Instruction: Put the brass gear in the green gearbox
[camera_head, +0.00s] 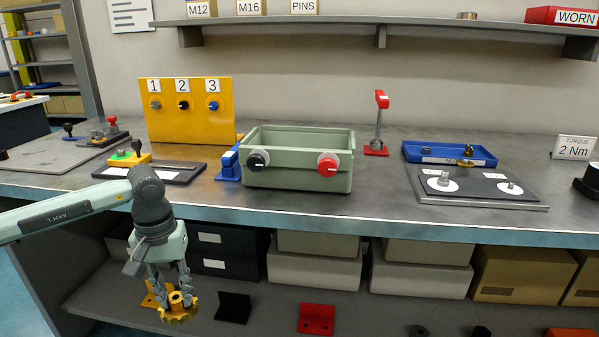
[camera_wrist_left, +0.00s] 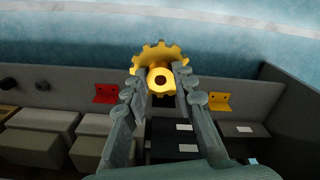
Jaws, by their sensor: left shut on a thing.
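The brass gear (camera_head: 177,312) is a yellow toothed wheel with a raised hub. My left gripper (camera_head: 171,290) is shut on the hub and holds the gear in front of the bench, below the level of the bench top. In the left wrist view the gear (camera_wrist_left: 160,54) sits between the fingertips of my left gripper (camera_wrist_left: 157,82), its teeth showing beyond them. The green gearbox (camera_head: 297,180) is an open-topped box on the bench, up and to the right of the gripper, with a black knob and a red knob on its front. My right gripper is not in view.
The bench's front edge (camera_head: 400,229) lies between the gripper and the gearbox. A yellow panel (camera_head: 188,112), a blue part (camera_head: 229,164) and a red-handled lever (camera_head: 379,123) stand around the gearbox. A blue tray (camera_head: 426,153) is at right. The lower shelf holds bins and brackets.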

